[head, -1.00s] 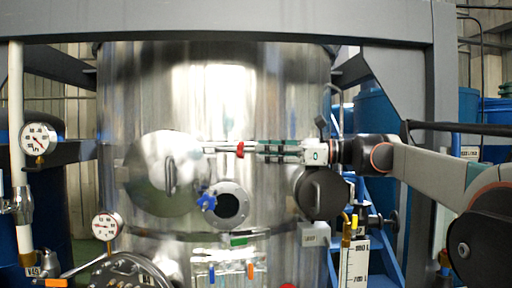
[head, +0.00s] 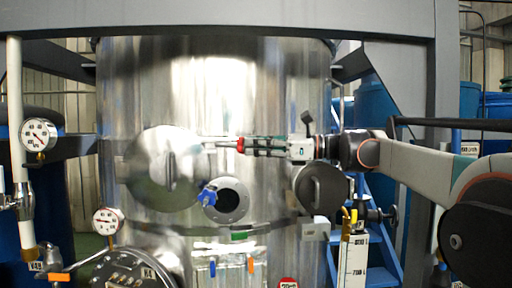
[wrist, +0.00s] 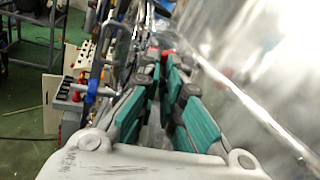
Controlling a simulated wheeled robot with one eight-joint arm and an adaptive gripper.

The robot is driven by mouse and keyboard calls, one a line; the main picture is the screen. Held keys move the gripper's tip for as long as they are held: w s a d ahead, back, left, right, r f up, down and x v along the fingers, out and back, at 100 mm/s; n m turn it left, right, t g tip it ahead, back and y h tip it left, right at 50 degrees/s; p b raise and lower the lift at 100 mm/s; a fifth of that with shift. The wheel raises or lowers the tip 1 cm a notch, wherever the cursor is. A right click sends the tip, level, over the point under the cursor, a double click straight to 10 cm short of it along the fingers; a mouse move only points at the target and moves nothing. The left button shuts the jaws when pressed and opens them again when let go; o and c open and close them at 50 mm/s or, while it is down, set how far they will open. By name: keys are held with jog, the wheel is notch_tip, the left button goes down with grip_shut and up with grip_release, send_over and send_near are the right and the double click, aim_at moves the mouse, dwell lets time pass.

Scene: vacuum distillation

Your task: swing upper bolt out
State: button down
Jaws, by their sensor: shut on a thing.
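The upper bolt shows a red knob (head: 240,145) and a thin rod running left to the upper right of the round steel cover (head: 162,168). My gripper (head: 247,146) reaches in from the right, roughly level, and its fingers are shut at the red knob. In the wrist view, my gripper's green-padded fingers (wrist: 170,75) converge toward a small red spot, the knob (wrist: 168,55). The exact contact is blurred. A lower bolt with a blue knob (head: 208,196) sits at the cover's lower right.
The shiny tank wall (head: 270,90) stands close behind my gripper. A round flanged port (head: 230,200) and a dark round cover (head: 320,190) lie below it. Gauges (head: 38,134) are at left. A grey beam (head: 220,20) crosses above.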

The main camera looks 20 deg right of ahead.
jog(key=shift+s+f, duration=0.1)
jog(key=shift+s+a+m+t+h+b, duration=0.3)
jog(key=shift+s+m+t+h+b, duration=0.15)
jog(key=shift+t, duration=0.25)
